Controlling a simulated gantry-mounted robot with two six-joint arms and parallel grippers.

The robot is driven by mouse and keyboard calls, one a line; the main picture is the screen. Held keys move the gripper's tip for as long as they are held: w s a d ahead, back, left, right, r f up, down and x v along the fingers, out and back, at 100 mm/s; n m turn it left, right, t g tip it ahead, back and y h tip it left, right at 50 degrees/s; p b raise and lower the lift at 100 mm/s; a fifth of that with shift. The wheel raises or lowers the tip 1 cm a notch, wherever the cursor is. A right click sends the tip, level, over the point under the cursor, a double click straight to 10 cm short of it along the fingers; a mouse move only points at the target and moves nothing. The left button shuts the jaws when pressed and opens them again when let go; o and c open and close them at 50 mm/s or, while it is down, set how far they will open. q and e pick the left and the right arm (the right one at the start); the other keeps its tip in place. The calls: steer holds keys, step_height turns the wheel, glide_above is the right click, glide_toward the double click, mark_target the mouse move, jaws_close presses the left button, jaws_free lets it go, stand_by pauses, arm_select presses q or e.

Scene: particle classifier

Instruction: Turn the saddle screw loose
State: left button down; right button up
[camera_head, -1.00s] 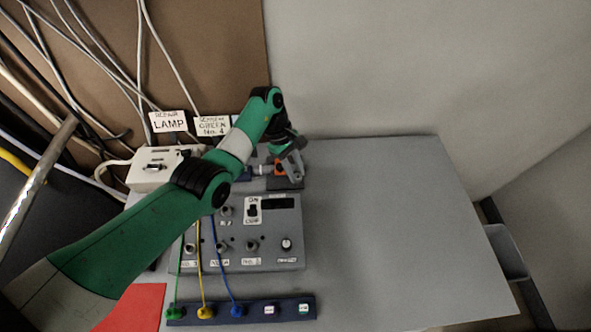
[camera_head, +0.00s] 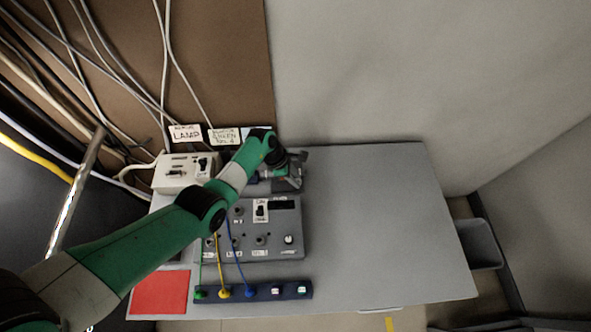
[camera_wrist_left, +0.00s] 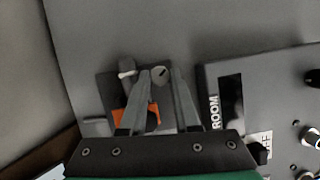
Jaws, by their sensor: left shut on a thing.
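My left gripper (camera_head: 290,176) reaches over a small device at the back of the table, which its arm and fingers mostly hide in the head view. In the left wrist view, the two grey fingers (camera_wrist_left: 162,78) point down at a dark base plate (camera_wrist_left: 106,88). They are shut on the saddle screw (camera_wrist_left: 159,76), a round light-grey slotted head between the fingertips. An orange part (camera_wrist_left: 124,115) lies beside the left finger, partly covered by it. A pale knob (camera_wrist_left: 127,67) stands left of the screw. My right gripper is not in view.
A grey control box (camera_head: 270,246) with switches and knobs stands in front of the device. A blue socket strip (camera_head: 265,292) with coloured leads and a red mat (camera_head: 160,293) lie nearer. A white lamp box (camera_head: 172,184) stands left. The right side of the table (camera_head: 390,220) is bare.

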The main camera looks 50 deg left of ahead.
arm_select(q)
steer(key=n+p, duration=0.2)
steer(key=n+y+p, duration=0.1)
steer(key=n+p, duration=0.1)
steer(key=n+t+y+p, duration=0.1)
steer(key=p, duration=0.2)
steer(key=shift+s+d+r+n, duration=0.15)
steer(key=shift+d+r+n, duration=0.15)
steer(key=shift+n, duration=0.1)
steer(key=shift+f+n+p, duration=0.3)
steer(key=shift+n+p, duration=0.1)
steer(key=shift+n, duration=0.3)
steer(key=shift+y, duration=0.3)
steer(key=shift+n, duration=0.3)
steer(key=c, duration=0.6)
jaws_free()
steer(key=shift+c, duration=0.2)
